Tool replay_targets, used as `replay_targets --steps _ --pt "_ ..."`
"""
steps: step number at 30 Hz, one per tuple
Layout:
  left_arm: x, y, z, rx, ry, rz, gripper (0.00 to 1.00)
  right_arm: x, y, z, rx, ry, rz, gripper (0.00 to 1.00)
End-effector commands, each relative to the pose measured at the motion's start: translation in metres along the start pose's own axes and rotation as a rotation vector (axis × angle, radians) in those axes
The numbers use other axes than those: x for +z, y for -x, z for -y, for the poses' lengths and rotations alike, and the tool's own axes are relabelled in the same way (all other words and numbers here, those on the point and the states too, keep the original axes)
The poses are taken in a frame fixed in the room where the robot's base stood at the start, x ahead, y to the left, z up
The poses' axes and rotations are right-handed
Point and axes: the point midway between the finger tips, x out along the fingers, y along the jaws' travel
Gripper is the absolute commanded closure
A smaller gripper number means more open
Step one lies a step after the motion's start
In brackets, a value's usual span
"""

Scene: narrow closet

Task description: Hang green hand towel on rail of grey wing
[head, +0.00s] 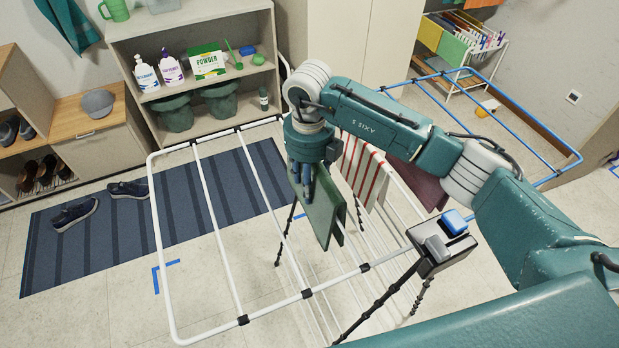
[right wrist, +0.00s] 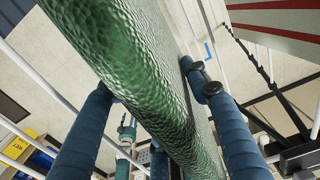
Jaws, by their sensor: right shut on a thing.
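My right gripper (head: 307,193) points down from above and is shut on the green hand towel (head: 325,214). The towel hangs in a fold below its fingers, over the inner side of the rack's left wing. In the right wrist view the towel (right wrist: 150,75) passes between my two blue fingers (right wrist: 155,90). The light grey wing (head: 160,245) spreads out to the left, and its left rails are bare. I cannot tell whether the towel touches a rail. My left gripper is not in view.
A red-striped cloth (head: 362,170) and a dark red cloth (head: 418,184) hang on the rack's middle, close right of the towel. A blue wing (head: 545,155) spreads to the right. A shelf (head: 205,85) with bottles stands behind. Shoes (head: 75,214) lie on the dark mat (head: 100,250).

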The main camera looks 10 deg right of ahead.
Motion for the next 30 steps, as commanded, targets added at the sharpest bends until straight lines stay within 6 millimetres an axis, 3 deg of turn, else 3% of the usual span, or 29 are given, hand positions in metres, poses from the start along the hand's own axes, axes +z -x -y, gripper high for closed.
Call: replay_targets --steps 21,30 --pt "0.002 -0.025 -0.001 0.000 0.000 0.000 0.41 0.000 -0.043 -0.001 0.002 -0.001 0.001 0.94" --pt "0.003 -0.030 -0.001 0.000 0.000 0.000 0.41 0.001 -0.052 -0.001 0.001 0.000 0.002 0.94"
